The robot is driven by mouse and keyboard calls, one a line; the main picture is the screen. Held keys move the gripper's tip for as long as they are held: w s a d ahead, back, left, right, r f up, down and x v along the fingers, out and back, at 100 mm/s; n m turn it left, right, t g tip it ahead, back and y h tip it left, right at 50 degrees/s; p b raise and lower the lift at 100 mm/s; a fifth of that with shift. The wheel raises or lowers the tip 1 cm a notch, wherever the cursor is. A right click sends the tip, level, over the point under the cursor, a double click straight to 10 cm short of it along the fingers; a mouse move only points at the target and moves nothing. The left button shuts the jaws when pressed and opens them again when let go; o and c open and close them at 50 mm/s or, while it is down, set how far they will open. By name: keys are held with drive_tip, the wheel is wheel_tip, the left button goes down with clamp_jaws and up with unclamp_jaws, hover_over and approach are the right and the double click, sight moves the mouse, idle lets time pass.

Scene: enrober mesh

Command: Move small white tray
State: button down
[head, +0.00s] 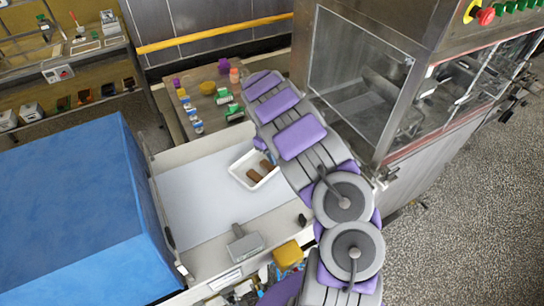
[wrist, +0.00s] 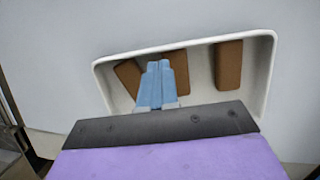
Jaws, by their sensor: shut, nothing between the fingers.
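The small white tray (head: 240,176) lies on the pale flat surface (head: 195,195), left of my arm in the head view. It holds brown bars. In the wrist view the tray (wrist: 202,72) spreads across the middle, with its long far rim towards the top and three brown bars (wrist: 228,65) inside. My gripper (wrist: 158,66) has its blue fingers together and empty, in front of the tray's interior between the left and middle bars. I cannot tell whether the fingertips touch the tray. My gripper's body hides the tray's near side in the wrist view.
A large blue box-like cover (head: 65,210) stands left of the pale surface. A steel machine with a clear window (head: 360,70) stands on the right. A grey block-shaped item (head: 245,246) and a yellow item (head: 288,254) lie at the front. Pale surface left of the tray is clear.

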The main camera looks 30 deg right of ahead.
drive_tip(key=shift+d, duration=0.1)
drive_tip(key=shift+s+d, duration=0.15)
drive_tip(key=shift+d, duration=0.1)
drive_tip(key=shift+s+d+p, duration=0.55)
drive_tip(key=shift+s+p, duration=0.1)
drive_tip(key=shift+s, duration=0.2)
drive_tip(key=shift+s+a, duration=0.15)
drive_tip(key=shift+s, duration=0.1)
drive_tip(key=shift+a, duration=0.15)
drive_tip(key=shift+w, duration=0.1)
